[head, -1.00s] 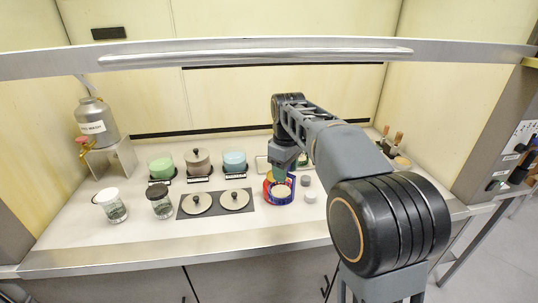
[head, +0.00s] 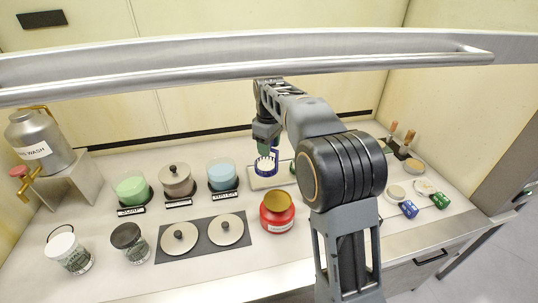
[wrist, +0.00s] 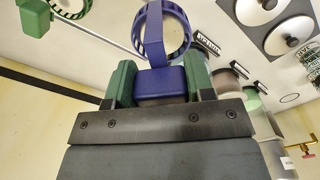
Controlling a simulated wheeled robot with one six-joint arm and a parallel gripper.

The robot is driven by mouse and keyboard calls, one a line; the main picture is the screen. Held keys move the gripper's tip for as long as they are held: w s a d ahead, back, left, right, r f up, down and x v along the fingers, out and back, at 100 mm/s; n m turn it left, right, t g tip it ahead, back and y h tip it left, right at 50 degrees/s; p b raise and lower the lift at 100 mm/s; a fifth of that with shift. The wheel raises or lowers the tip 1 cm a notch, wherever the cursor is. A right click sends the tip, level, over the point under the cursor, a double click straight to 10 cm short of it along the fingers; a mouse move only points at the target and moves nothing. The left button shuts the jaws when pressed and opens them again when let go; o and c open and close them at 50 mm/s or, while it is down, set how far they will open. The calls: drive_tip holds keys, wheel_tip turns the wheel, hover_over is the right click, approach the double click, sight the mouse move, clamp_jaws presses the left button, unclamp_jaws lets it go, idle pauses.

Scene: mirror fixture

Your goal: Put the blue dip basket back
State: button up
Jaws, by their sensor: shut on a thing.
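The blue dip basket (head: 266,164) hangs upright from my gripper (head: 266,143), at or just above a pale tray (head: 256,185) at the back of the bench. In the wrist view my gripper's green fingers (wrist: 160,85) are shut on the block of the basket's blue handle (wrist: 162,80), and the ring-shaped basket body lies beyond. I cannot tell whether the basket touches the tray. A green basket (wrist: 60,8) shows at the top left of the wrist view. In the head view my arm hides part of the tray's right side.
A red jar (head: 277,222) stands in front of the tray. Green (head: 131,188), brown (head: 177,180) and blue (head: 221,174) pots stand to the left. Two lids (head: 179,237) lie on a dark mat. A metal rail (head: 250,65) crosses above the bench.

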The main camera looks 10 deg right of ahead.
drive_tip(key=w+d+f+p, duration=0.2)
drive_tip(key=w+f, duration=0.6)
drive_tip(key=f, duration=0.2)
drive_tip(key=shift+d+f+p, duration=0.2)
drive_tip(key=shift+f+p, duration=0.1)
drive_tip(key=shift+w, duration=0.1)
drive_tip(key=shift+f, duration=0.15)
drive_tip(key=o, duration=0.9)
wheel_tip(320, 180, up, 12)
drive_tip(key=shift+r, duration=0.15)
